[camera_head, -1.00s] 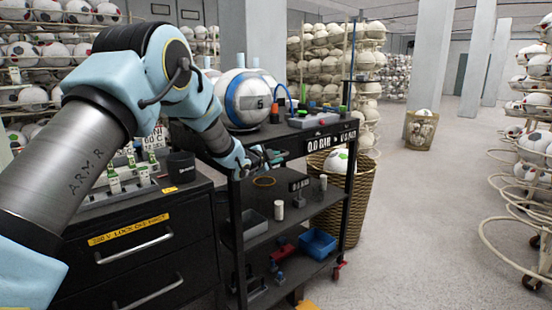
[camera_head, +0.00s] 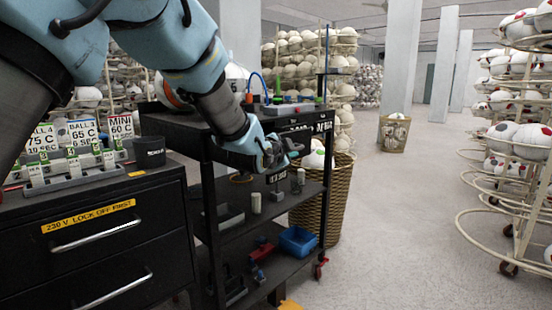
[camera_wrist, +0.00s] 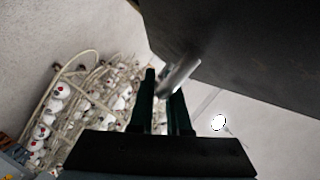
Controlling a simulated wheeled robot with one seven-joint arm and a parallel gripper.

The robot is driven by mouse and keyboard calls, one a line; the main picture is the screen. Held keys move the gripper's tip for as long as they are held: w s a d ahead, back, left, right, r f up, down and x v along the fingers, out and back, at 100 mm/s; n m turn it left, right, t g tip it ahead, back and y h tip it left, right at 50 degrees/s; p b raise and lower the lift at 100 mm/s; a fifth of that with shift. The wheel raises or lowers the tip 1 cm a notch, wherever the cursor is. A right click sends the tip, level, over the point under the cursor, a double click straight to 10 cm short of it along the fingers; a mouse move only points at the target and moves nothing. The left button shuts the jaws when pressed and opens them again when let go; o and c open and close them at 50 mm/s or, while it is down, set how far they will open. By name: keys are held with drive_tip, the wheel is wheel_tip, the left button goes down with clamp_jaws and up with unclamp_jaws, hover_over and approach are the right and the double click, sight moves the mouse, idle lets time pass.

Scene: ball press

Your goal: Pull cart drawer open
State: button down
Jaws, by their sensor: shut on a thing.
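My gripper (camera_head: 290,150) is at that front edge, just below the cart top. In the wrist view my gripper (camera_wrist: 163,90) has its two dark fingers around a grey metal bar handle (camera_wrist: 182,73). The bar runs up to a large dark panel (camera_wrist: 255,45), which looks like the drawer front. My arm and wrist hide much of the cart top and the drawer front in the head view, so how far the drawer is out cannot be told.
A black cabinet (camera_head: 95,265) with two handles and a lock-off label stands at the left. A wicker basket (camera_head: 337,205) stands close behind the cart. Ball racks (camera_head: 525,140) line the right. The floor between the cart and the racks is clear.

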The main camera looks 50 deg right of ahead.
drive_tip(key=shift+s+b, duration=0.35)
drive_tip(key=shift+s, duration=0.9)
drive_tip(key=c, duration=0.9)
unclamp_jaws()
drive_tip(key=b+v, duration=0.1)
drive_tip(key=v, duration=1)
